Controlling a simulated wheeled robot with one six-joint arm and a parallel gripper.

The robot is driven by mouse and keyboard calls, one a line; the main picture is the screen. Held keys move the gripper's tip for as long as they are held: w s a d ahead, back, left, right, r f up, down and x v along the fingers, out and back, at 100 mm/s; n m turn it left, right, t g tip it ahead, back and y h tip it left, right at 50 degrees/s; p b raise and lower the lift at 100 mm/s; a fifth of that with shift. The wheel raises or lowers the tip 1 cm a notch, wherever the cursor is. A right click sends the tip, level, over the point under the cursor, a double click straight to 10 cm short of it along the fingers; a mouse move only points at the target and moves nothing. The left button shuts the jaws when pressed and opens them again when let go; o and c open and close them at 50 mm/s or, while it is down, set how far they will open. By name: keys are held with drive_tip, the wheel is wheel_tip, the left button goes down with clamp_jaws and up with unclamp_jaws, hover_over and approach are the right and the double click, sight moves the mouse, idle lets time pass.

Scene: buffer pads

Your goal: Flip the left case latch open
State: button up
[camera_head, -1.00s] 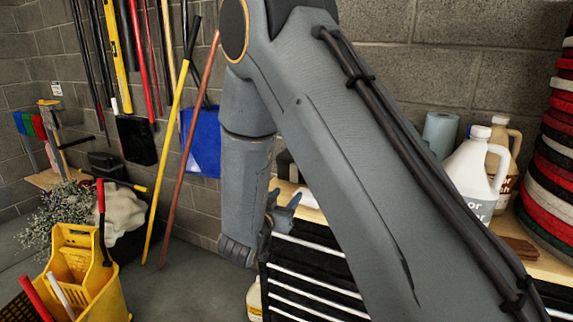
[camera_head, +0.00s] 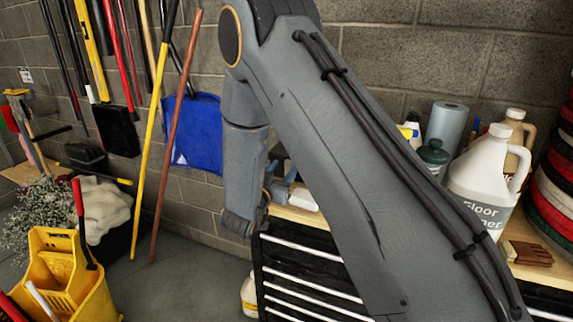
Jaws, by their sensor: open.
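My gripper (camera_head: 281,189) shows small beside the wrist of my arm, over the left end of the wooden bench top (camera_head: 290,214). Its jaws are open, and I see nothing between them. My arm crosses the middle of the view and covers much of the bench. I cannot make out the case or its left latch. A dark shape behind my gripper is mostly hidden, and I cannot tell what it is. A small white object (camera_head: 303,200) lies on the bench top just right of my gripper.
White jug (camera_head: 480,175), green-capped bottle (camera_head: 433,155), paper roll (camera_head: 447,128) and brush (camera_head: 527,253) stand or lie on the bench's right part. Black drawers (camera_head: 300,275) are below. Floor between is clear.

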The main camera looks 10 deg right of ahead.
drive_tip(key=shift+x, duration=0.9)
drive_tip(key=c, duration=1.1)
drive_tip(key=shift+o, duration=0.2)
drive_tip(key=shift+s+a+f+t+h+b, duration=0.25)
drive_tip(key=shift+f+t+b, duration=0.25)
drive_tip(key=shift+b, duration=0.7)
drive_tip(key=b, duration=0.1)
drive_tip(key=t+h+b, duration=0.1)
drive_tip(key=b, duration=0.1)
drive_tip(key=shift+s+a+t, duration=0.25)
drive_tip(key=shift+s+t, duration=0.05)
drive_tip(key=shift+s, duration=0.1)
drive_tip(key=o, duration=1.1)
drive_tip(key=shift+c, duration=0.2)
drive_tip(key=shift+s, duration=0.1)
drive_tip(key=shift+b+v, duration=1.05)
drive_tip(key=shift+v, duration=2.8)
